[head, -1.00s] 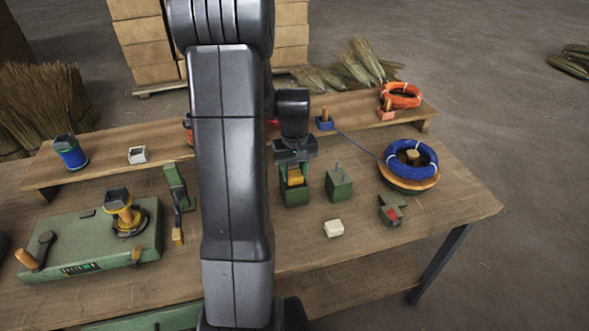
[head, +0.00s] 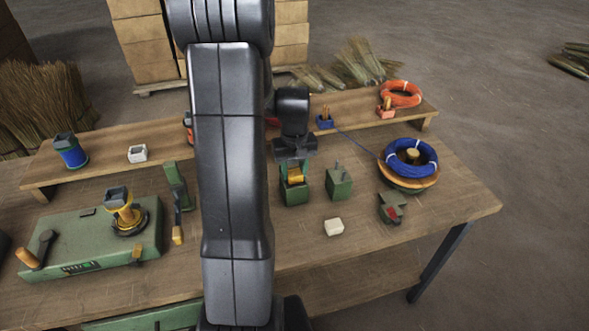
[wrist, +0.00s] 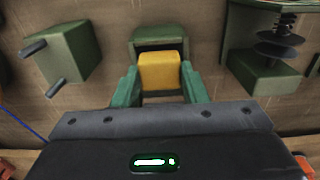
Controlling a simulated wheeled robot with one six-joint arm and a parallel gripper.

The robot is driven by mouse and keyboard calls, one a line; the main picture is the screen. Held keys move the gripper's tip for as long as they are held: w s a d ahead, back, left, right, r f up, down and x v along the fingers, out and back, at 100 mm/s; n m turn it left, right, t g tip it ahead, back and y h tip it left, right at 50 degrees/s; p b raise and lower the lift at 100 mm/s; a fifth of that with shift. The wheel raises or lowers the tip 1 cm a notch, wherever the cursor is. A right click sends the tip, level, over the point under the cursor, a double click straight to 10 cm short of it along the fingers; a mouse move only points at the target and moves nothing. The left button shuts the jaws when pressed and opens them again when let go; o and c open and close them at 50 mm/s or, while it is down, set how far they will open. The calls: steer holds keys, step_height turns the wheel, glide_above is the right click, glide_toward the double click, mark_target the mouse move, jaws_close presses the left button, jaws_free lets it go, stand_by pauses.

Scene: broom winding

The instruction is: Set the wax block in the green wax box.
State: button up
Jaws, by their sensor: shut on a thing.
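The yellow wax block (wrist: 161,71) is between the green fingers of my gripper (wrist: 160,88) in the wrist view, and the gripper is shut on it. The green wax box (wrist: 145,31) lies just beyond and around the block in that view, with its dark open inside partly showing. In the head view my gripper (head: 295,166) points down over the green wax box (head: 294,196), with the block (head: 295,178) at the box's opening. I cannot tell whether the block touches the box floor, as its lower part is hidden.
A green block with pegs (head: 339,184) stands just right of the box. A white block (head: 334,227) and a green fixture with a red part (head: 391,209) lie nearer the front. A blue coil (head: 411,158) is at the right. My arm hides part of the table.

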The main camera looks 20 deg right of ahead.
mark_target(295, 173)
steer(key=shift+f+b, duration=0.4)
steer(key=shift+f, duration=0.2)
steer(key=o, duration=0.7)
step_height(295, 173, up, 11)
steer(key=p, duration=0.8)
stand_by(0.5)
step_height(295, 173, down, 9)
steer(key=b, duration=0.6)
steer(key=shift+f+b, duration=0.15)
steer(key=shift+b, duration=0.25)
